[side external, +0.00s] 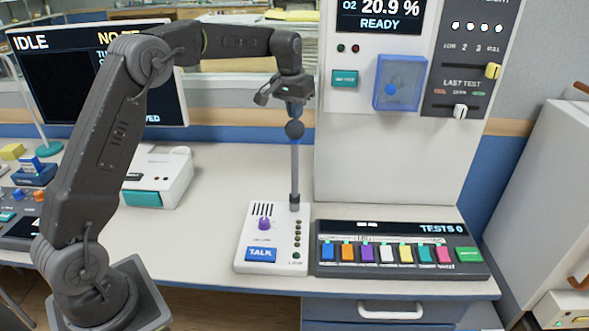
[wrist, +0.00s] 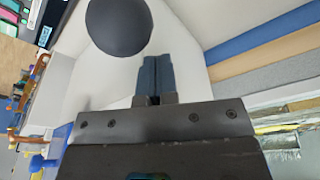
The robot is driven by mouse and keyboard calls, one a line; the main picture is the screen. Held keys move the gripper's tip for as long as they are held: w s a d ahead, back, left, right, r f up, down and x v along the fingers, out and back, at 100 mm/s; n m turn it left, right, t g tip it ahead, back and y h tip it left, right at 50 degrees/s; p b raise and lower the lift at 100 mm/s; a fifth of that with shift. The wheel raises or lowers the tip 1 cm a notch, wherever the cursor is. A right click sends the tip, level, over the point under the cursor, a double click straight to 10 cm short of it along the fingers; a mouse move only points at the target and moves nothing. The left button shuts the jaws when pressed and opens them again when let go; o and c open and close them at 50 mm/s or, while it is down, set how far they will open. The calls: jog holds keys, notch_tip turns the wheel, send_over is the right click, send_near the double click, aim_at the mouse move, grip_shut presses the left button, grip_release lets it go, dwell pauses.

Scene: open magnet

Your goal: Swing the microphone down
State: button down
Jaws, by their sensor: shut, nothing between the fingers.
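The microphone (side external: 294,130) is a dark ball on a thin grey stalk. The stalk stands upright from the back right corner of a white talk box (side external: 246,228) with a purple knob and a blue TALK button. My gripper (side external: 295,112) points down just above the ball, shut and empty. In the wrist view the ball (wrist: 119,25) shows at the top, left of my shut fingers (wrist: 156,75). I cannot tell whether the fingertips touch the ball.
A panel with several coloured keys (side external: 400,250) lies right of the talk box. A tall white cabinet (side external: 400,160) with a blue guarded button (side external: 400,83) rises behind it. A white device (side external: 158,178) and a monitor (side external: 95,85) stand to the left.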

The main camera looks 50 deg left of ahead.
aim_at(293, 125)
jog(key=shift+f, duration=0.15)
jog(key=shift+f, duration=1.6)
jog(key=shift+d, duration=0.1)
jog(key=shift+s+d+f, duration=0.15)
jog(key=shift+s+d, duration=0.75)
jog(key=shift+s, duration=0.05)
jog(key=shift+s+d+f, duration=0.15)
jog(key=shift+s+d, duration=0.75)
jog(key=shift+s+d+f, duration=0.3)
jog(key=shift+s+d, duration=0.3)
jog(key=shift+s+d+f, duration=0.35)
jog(key=shift+s+d, duration=0.25)
jog(key=shift+s+d+f, duration=0.3)
jog(key=shift+s+d, duration=0.3)
